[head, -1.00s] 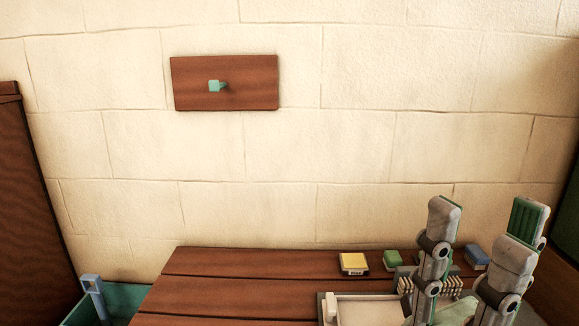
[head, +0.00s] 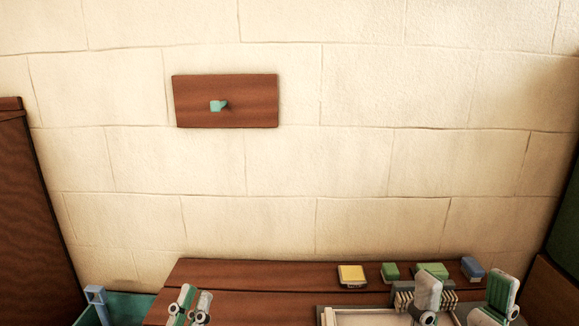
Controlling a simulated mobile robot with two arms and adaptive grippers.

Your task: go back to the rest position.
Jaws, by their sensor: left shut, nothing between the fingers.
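My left gripper (head: 190,305) shows at the bottom edge of the head view, in front of the left part of the wooden table (head: 250,275). Its fingers are close together with nothing between them. My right gripper (head: 466,290) is at the bottom right, with its two fingers spread wide and nothing seen between them. It overlaps the rack and the pale basin in the picture. Most of both arms lies below the frame.
A yellow block (head: 352,276), green blocks (head: 390,271) and a blue block (head: 473,268) line the table's back. A slatted rack (head: 404,297) stands by the pale basin (head: 370,317). A teal bin (head: 130,304) is at lower left. A wooden panel (head: 250,100) with a teal hook (head: 217,106) hangs on the wall.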

